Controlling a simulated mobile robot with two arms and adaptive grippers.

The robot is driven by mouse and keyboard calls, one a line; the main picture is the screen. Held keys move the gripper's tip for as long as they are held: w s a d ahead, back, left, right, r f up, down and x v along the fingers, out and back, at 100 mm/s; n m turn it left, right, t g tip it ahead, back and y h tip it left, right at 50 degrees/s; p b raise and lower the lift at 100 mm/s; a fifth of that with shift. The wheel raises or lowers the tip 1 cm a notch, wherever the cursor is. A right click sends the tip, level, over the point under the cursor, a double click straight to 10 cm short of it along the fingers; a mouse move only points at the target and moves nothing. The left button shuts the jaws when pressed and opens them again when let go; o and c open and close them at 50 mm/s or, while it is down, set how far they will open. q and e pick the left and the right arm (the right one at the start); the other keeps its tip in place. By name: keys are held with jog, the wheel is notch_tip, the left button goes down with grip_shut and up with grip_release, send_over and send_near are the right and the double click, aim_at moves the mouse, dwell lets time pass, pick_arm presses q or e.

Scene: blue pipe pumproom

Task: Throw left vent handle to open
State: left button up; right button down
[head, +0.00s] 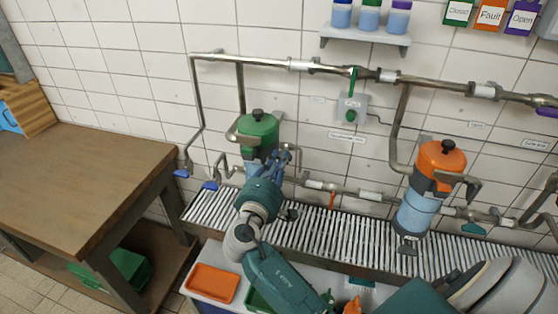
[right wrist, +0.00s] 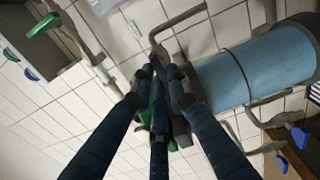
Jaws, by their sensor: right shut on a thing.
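The left canister has a green lid (head: 258,133) over a blue body, and it stands by the wall above the slatted grating. My right gripper (head: 284,158) is at its right side, against the pipework. In the right wrist view its dark fingers (right wrist: 160,75) are closed together on a small handle with a green part (right wrist: 153,105) beside a grey pipe. This looks like the left vent handle, and the fingers hide most of it. The blue canister body (right wrist: 262,70) is right of the fingers there. My left gripper is not in view.
An orange-lidded canister (head: 441,160) stands further right. A switch box (head: 350,107) is on the wall between the canisters. Pipes with blue handles (head: 210,185) run at left, beside a wooden table (head: 75,175). An orange tray (head: 211,283) lies below the grating (head: 340,237).

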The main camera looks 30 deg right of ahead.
jog(key=shift+f, duration=0.15)
jog(key=c, duration=1.7)
grip_release()
jog(key=v, duration=1.2)
jog(key=shift+s, duration=0.1)
